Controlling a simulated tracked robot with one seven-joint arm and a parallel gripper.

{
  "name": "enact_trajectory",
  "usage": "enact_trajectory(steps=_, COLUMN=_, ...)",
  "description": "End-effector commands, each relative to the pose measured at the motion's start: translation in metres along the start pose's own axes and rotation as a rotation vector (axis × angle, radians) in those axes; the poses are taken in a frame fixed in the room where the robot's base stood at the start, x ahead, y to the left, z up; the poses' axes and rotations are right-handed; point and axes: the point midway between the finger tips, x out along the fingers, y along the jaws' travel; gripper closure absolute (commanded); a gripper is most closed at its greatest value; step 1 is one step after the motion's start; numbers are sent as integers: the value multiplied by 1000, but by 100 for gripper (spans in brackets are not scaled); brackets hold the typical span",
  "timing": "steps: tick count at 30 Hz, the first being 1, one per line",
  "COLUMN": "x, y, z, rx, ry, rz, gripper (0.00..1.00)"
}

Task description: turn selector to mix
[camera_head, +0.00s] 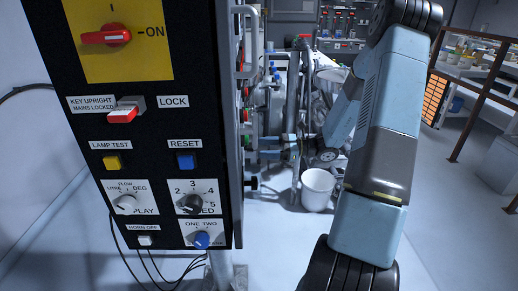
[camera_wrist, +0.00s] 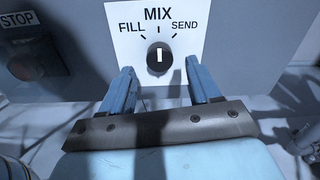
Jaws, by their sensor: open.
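The selector knob (camera_wrist: 160,60) is a small black dial on a white label plate (camera_wrist: 187,45) in the wrist view. The plate reads FILL on the left, MIX at the top and SEND on the right. The knob's white mark stands upright, in line with MIX. My gripper (camera_wrist: 160,74) is open, with one blue finger to the lower left of the knob and one to its lower right. Nothing is held between the fingers. I cannot tell whether a fingertip touches the panel. The selector cannot be made out in the head view.
A dark red STOP button (camera_wrist: 35,67) is left of the selector. In the head view, a black control panel (camera_head: 150,75) with switches and dials stands close on the left. A white bucket (camera_head: 317,190) stands on the floor beyond it. A railing (camera_head: 470,100) is at right.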

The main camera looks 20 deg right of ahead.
Motion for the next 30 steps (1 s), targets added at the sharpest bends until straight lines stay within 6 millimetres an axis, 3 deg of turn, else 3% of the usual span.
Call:
enact_trajectory(steps=9, x=-65, y=-1, z=-1, rx=-1, ry=1, rz=-4, gripper=38)
enact_trajectory(steps=15, x=-94, y=-1, z=-1, rx=-1, ry=1, rz=-3, gripper=38)
enact_trajectory(steps=21, x=-108, y=-1, z=-1, rx=-1, ry=0, rz=-2, gripper=38)
enact_trajectory(steps=30, x=-110, y=0, z=-1, rx=0, ry=0, rz=-1, gripper=38)
